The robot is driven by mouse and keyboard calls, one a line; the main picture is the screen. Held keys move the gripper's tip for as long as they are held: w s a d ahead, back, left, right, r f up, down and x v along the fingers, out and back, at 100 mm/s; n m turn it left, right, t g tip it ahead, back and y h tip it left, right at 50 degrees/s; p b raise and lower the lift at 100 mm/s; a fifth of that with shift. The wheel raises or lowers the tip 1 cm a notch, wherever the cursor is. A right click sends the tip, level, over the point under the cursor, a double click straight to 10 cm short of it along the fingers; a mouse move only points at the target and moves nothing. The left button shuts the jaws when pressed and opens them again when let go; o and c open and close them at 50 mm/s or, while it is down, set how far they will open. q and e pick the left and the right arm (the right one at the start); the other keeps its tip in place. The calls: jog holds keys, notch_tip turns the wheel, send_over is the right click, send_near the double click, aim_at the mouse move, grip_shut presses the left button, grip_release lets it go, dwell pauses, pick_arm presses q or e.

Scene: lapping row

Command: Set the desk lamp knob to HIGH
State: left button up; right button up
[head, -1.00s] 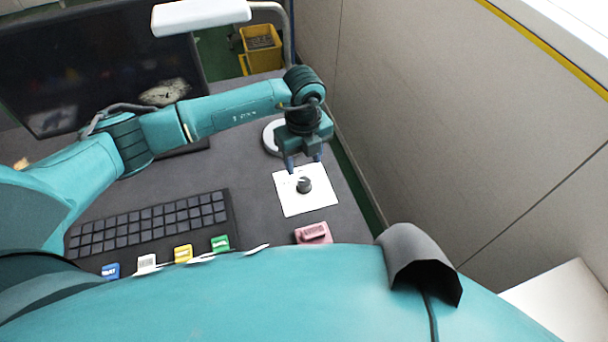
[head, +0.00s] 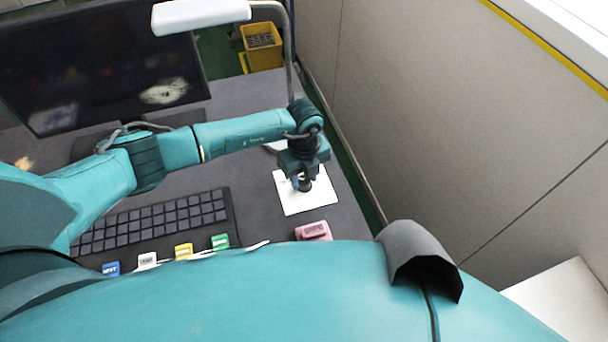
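The desk lamp has a white head (head: 200,15) at the top of the head view, on a grey curved post (head: 290,70). The dark round knob (head: 305,185) sits on a white square plate (head: 310,203) on the desk. My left gripper (head: 303,183) points down right over the knob, with its fingertips at the knob and partly covering it. I cannot tell whether the fingers touch or grip it. Any markings on the plate are too small or hidden to read. My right gripper is not in view.
A black keyboard (head: 155,222) lies left of the plate. Blue, white, yellow and green blocks line the desk's near edge, with a pink block (head: 313,231) near the plate. A monitor (head: 110,65) stands at the back left. The wall (head: 430,110) is on the right.

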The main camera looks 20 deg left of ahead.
pick_arm(q)
jog(key=c, duration=0.6)
